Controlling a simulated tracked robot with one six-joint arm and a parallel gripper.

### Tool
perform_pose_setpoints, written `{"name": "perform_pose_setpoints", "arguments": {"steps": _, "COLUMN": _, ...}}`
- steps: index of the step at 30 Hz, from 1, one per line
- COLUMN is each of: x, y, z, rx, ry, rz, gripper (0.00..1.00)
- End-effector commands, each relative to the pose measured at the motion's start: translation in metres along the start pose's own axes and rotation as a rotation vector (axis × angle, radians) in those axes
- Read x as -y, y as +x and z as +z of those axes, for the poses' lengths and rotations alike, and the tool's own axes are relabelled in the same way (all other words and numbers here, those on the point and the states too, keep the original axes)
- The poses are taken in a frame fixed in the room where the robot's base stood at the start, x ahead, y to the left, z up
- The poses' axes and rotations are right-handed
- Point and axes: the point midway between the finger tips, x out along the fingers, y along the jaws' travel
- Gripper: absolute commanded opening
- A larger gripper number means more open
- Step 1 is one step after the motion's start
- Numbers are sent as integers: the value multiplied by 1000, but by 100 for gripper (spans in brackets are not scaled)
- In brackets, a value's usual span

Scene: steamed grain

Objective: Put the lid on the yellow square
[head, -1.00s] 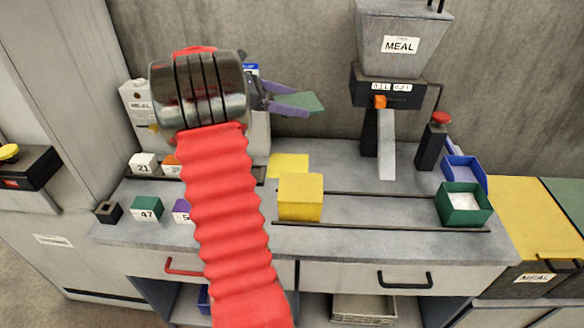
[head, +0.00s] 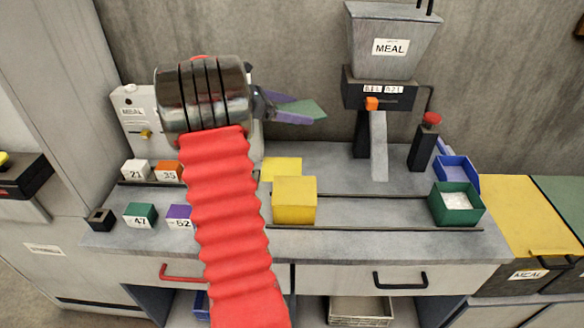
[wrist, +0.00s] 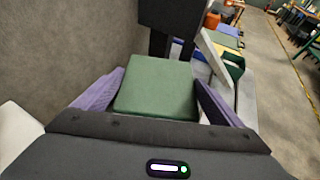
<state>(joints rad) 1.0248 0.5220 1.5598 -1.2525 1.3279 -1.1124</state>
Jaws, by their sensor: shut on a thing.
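My gripper (head: 292,112) is shut on a flat green square lid (head: 306,107), held in the air above the counter. In the wrist view the lid (wrist: 157,90) sits between the two purple fingers of my gripper (wrist: 155,98). A flat yellow square (head: 281,169) lies on the counter, below and to the left of the lid in the head view. A yellow box (head: 295,201) stands in front of it and hides part of its front edge. The yellow square is bare where it shows.
An open green box with pale contents (head: 456,203) and a blue box (head: 457,171) stand at the right. A meal hopper with a chute (head: 379,147) rises at the back. Numbered blocks (head: 140,214) sit at the left. Dark rails (head: 385,229) cross the counter.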

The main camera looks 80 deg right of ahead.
Motion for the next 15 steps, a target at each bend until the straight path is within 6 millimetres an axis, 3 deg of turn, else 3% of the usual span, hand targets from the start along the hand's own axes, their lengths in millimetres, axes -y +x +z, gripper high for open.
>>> {"name": "perform_pose_setpoints", "arguments": {"steps": 15, "x": 0, "y": 37, "z": -93, "rx": 0, "ry": -4, "rz": 0, "gripper": 65}}
